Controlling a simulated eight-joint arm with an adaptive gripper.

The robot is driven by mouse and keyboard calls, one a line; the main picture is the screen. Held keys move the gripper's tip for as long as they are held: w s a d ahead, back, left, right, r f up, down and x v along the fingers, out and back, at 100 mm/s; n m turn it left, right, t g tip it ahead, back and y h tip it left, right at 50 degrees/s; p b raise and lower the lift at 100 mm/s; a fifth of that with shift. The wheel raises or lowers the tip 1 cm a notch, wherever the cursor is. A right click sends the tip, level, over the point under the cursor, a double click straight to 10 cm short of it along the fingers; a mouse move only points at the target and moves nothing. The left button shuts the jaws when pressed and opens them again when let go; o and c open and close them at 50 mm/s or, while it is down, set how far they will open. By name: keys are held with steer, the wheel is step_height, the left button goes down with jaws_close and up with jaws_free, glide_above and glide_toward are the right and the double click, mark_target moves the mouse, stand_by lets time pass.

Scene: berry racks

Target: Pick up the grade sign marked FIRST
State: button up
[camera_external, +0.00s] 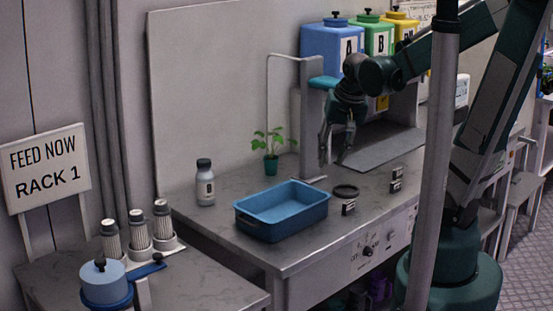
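Small dark signs with white labels stand on the grey bench: one at the front (348,208) beside a dark round dish (346,191), and two close together further right, an upper one (397,173) and a lower one (395,187). Their lettering is too small to read, so I cannot tell which is marked FIRST. My gripper (333,162) points down above the bench, behind the round dish and left of the pair of signs. Its fingers are apart, with nothing seen between them. It appears clear of all the signs.
A blue tray (283,229) stands left of the front sign. A bottle (205,183), a potted plant (271,163) and a grey post (312,120) stand further back. Bins marked A (330,48) and B (376,40) are behind my arm. The bench between the signs looks clear.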

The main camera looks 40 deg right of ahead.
mark_target(348, 202)
steer(key=d+f+m+g, duration=0.1)
steer(key=d+f+m, duration=0.2)
steer(key=d+f+m+g, duration=0.1)
steer(key=d+f+m, duration=0.1)
steer(key=d+f, duration=0.1)
steer(key=w+d+f+m+g, duration=0.1)
steer(key=d+f+m, duration=0.2)
steer(key=f, duration=0.1)
steer(key=shift+w+f+m+p, duration=0.1)
steer(key=shift+f+m+p, duration=0.2)
steer(key=shift+p, duration=0.1)
steer(key=shift+d+f+m+g+y, duration=0.3)
steer(key=shift+d+f+m+g, duration=0.15)
steer(key=shift+f, duration=0.3)
steer(key=shift+f, duration=0.1)
steer(key=shift+s+f, duration=0.2)
steer(key=shift+f, duration=1)
steer(key=shift+f, duration=0.1)
steer(key=shift+s+f+b, duration=0.15)
steer(key=shift+f+b, duration=0.55)
steer(key=shift+f, duration=1.8)
steer(key=c, duration=0.9)
